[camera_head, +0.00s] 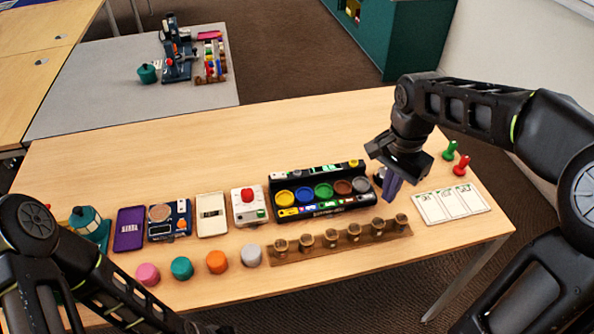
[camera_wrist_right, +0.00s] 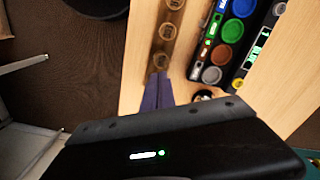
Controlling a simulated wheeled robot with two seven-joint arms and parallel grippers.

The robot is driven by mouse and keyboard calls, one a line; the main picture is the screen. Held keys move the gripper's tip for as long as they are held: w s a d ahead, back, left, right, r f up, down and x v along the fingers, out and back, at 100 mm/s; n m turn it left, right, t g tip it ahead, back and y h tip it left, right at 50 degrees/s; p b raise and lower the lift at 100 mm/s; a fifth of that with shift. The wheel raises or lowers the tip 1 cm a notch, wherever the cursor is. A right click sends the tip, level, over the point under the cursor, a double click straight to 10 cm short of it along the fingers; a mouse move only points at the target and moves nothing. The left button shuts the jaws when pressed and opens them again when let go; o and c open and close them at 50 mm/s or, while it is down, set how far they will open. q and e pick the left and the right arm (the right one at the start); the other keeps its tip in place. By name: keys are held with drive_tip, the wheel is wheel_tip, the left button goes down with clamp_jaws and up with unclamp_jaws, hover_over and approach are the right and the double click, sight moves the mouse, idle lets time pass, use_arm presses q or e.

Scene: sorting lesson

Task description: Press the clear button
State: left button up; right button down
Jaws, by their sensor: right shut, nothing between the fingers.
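My right gripper (camera_head: 392,188) is shut and empty, its purple fingers pointing down over the right part of the table. The fingers also show in the wrist view (camera_wrist_right: 158,92). A small dark round thing (camera_head: 379,174) sits just behind them, partly hidden; in the wrist view it looks black and white (camera_wrist_right: 207,95). I cannot tell whether it is the clear button. A white box with a red button (camera_head: 247,194) stands left of the black sorting unit (camera_head: 322,211), well away from the gripper. My left arm enters at lower left; its gripper is out of view.
A wooden rack with several small cups (camera_head: 340,243) lies in front of the sorting unit. A white three-panel card (camera_head: 450,204) lies to the right, with green (camera_head: 449,152) and red (camera_head: 462,167) pegs behind it. The table's back is clear.

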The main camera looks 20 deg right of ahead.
idle(0.4)
drive_tip(key=w+a+n+t+y, duration=0.2)
drive_tip(key=w+a+n+y, duration=0.35)
drive_tip(key=a, duration=0.85)
drive_tip(key=w+r+n+t, duration=0.3)
drive_tip(key=w+n+t, duration=0.2)
drive_tip(key=w, duration=0.8)
drive_tip(key=shift+a+t+p, duration=0.3)
drive_tip(key=shift+a+p, duration=0.1)
drive_tip(key=shift+p, duration=0.05)
